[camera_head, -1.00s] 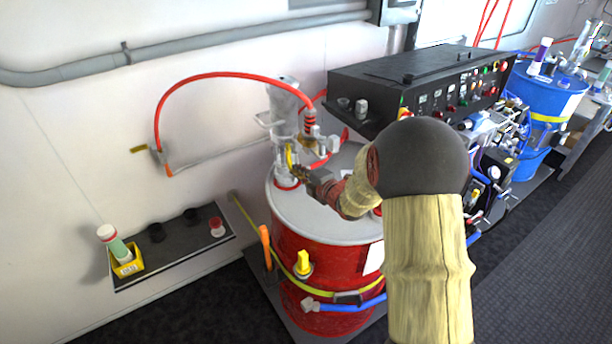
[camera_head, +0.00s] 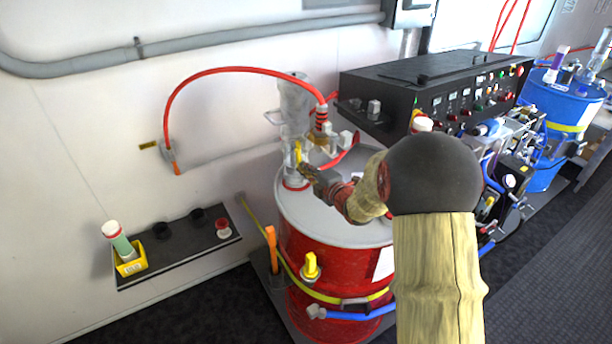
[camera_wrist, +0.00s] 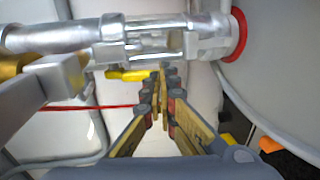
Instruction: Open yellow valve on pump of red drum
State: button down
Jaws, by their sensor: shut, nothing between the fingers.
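The red drum (camera_head: 335,268) has a grey lid, and a silver pump (camera_head: 294,105) rises from the lid's back left. The small yellow valve handle (camera_head: 298,151) is on the pump's lower part. In the wrist view the yellow valve handle (camera_wrist: 130,75) lies just below the pump body (camera_wrist: 150,40), pointing toward the fingertips. My gripper (camera_head: 304,170) is shut and empty, with its tips right by the handle. In the wrist view the gripper (camera_wrist: 165,72) tips are at the handle's right end; I cannot tell whether they touch it.
A red hose (camera_head: 235,70) arches from the pump to the wall fitting. A black control box (camera_head: 430,90) stands behind the drum on the right. A yellow drum-side valve (camera_head: 311,268) and an orange handle (camera_head: 271,248) are on the near left. A wall shelf (camera_head: 180,248) holds a bottle.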

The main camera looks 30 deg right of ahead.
jog(key=shift+w+f+t+b, duration=0.6)
jog(key=shift+t+b, duration=0.4)
jog(key=shift+b, duration=3.2)
jog(key=shift+r+b, duration=0.2)
jog(key=shift+b, duration=0.35)
